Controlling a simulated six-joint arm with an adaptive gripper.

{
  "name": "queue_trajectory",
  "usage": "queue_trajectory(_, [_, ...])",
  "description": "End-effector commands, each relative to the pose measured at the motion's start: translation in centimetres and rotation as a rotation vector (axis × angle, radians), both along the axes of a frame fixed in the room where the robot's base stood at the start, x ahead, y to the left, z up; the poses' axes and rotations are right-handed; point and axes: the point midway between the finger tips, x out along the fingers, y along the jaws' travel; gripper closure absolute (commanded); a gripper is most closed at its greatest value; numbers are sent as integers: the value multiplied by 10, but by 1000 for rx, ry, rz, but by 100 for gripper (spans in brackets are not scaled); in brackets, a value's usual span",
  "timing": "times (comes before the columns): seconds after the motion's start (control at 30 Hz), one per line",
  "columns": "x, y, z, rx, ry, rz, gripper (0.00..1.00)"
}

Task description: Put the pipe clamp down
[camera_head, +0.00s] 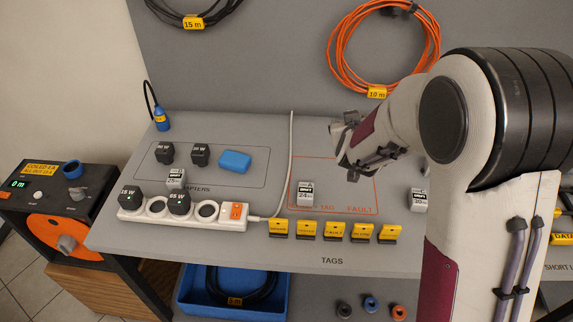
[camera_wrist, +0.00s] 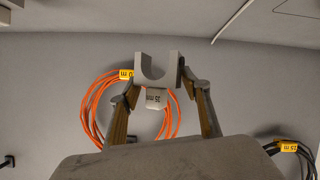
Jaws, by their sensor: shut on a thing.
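My gripper (camera_wrist: 157,84) is shut on the pipe clamp (camera_wrist: 172,68), a light grey U-shaped piece with a label that seems to read 35 mm. In the wrist view the clamp sits between the two fingertips, its open side toward the top of the picture. In the head view my gripper (camera_head: 346,140) is in the air in front of the grey back panel, over the bench's orange-outlined fault area (camera_head: 340,206). The clamp is hard to make out there.
Small labelled grey blocks stand on the bench at the left (camera_head: 177,178), middle (camera_head: 305,193) and right (camera_head: 418,198). A power strip (camera_head: 182,213) and several yellow tags (camera_head: 333,231) line the front. An orange cable coil (camera_head: 384,45) hangs behind.

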Motion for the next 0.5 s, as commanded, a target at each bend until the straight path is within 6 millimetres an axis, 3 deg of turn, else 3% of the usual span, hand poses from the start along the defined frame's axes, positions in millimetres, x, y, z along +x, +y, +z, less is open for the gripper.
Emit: queue_trajectory(0.5, [23, 42, 9, -1, -1, 197, 80])
